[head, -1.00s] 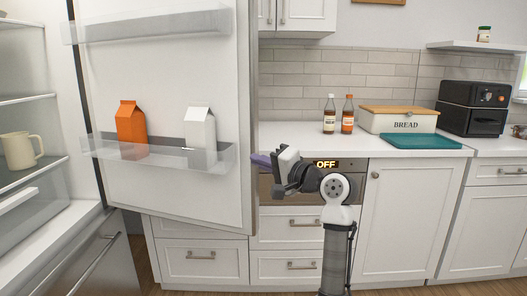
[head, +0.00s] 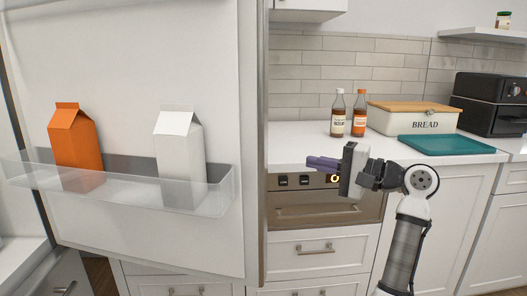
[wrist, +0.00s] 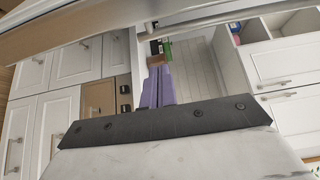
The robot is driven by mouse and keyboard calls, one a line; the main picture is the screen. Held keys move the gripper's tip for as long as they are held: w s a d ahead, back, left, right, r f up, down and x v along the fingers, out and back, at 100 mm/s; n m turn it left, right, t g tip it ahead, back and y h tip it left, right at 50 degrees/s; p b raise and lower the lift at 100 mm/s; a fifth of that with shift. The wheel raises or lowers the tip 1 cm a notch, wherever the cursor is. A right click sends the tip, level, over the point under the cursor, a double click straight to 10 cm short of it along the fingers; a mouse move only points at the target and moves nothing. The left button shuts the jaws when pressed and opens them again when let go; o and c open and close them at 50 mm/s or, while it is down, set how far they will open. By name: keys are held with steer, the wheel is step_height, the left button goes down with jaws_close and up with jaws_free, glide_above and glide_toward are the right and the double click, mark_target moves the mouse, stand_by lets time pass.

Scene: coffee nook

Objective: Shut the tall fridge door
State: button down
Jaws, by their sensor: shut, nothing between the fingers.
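The tall fridge door (head: 130,100) stands open on the left of the head view, its inner face toward me. Its free edge (head: 262,150) is upright, just left of the oven. A clear door shelf (head: 215,197) holds an orange carton (head: 76,148) and a white carton (head: 180,150). My gripper (head: 310,163) is to the right of the door edge, apart from it, in front of the oven and counter. Its purple fingers are together and empty, pointing left; they also show in the wrist view (wrist: 159,86). A slice of the fridge inside (head: 18,215) shows at far left.
The counter (head: 290,135) carries two bottles (head: 338,115), a bread box (head: 410,118), a teal tray (head: 445,145) and a black toaster oven (head: 490,105). The built-in oven (head: 320,210) and drawers (head: 320,250) lie beneath, close to my gripper.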

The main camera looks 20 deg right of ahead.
steer(key=w+a, duration=0.5)
steer(key=a, duration=0.3)
steer(key=shift+a, duration=0.2)
stand_by(0.6)
